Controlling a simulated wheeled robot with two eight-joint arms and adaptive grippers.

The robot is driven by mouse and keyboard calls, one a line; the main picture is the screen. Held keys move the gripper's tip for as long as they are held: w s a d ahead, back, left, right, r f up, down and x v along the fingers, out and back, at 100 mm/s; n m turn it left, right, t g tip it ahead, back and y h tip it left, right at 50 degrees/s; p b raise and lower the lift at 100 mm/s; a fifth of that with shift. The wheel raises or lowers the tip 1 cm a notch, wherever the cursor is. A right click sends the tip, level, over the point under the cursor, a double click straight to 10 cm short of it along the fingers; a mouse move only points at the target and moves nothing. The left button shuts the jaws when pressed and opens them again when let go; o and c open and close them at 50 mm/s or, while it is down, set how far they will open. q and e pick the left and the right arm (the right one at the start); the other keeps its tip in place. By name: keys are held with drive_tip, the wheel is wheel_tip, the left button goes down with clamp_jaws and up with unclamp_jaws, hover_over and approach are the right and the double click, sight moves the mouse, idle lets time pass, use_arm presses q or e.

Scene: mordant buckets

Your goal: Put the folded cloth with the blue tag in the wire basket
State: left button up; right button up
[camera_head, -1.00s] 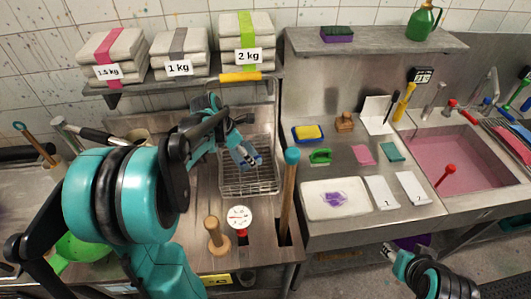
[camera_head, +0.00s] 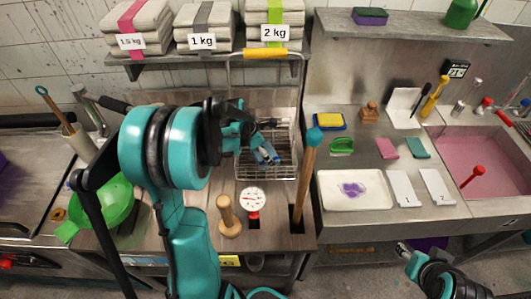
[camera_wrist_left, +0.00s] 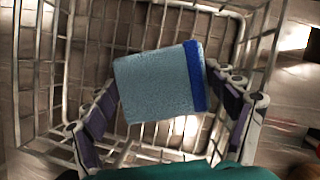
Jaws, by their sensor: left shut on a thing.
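The folded cloth (camera_wrist_left: 155,85) is pale blue with a dark blue tag (camera_wrist_left: 194,76) along its right edge in the left wrist view. My left gripper (camera_wrist_left: 165,102) is shut on it, with fingers on both sides. The cloth shows against the inside of the wire basket (camera_wrist_left: 62,60); I cannot tell if it touches the bottom. In the head view my left gripper (camera_head: 264,150) is over the basket (camera_head: 294,158), and the arm hides part of it. My right gripper (camera_head: 408,252) is at the lower right, away from the basket; its fingers are unclear.
The basket has a tall handle with a yellow grip (camera_head: 265,53). A blue-topped wooden stick (camera_head: 306,180), a dial gauge (camera_head: 252,200) and a wooden pestle (camera_head: 229,215) stand close to it. A green colander (camera_head: 108,205) is at left. Weighted stacks lie on the shelf (camera_head: 190,62).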

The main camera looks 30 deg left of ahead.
sight(258, 155)
use_arm(q)
drive_tip(key=shift+f, duration=0.1)
drive_tip(key=o, duration=1.1)
drive_tip(key=p+v, duration=0.2)
drive_tip(key=v, duration=0.5)
drive_tip(key=shift+s+a+r, duration=0.1)
drive_tip(key=shift+r, duration=0.3)
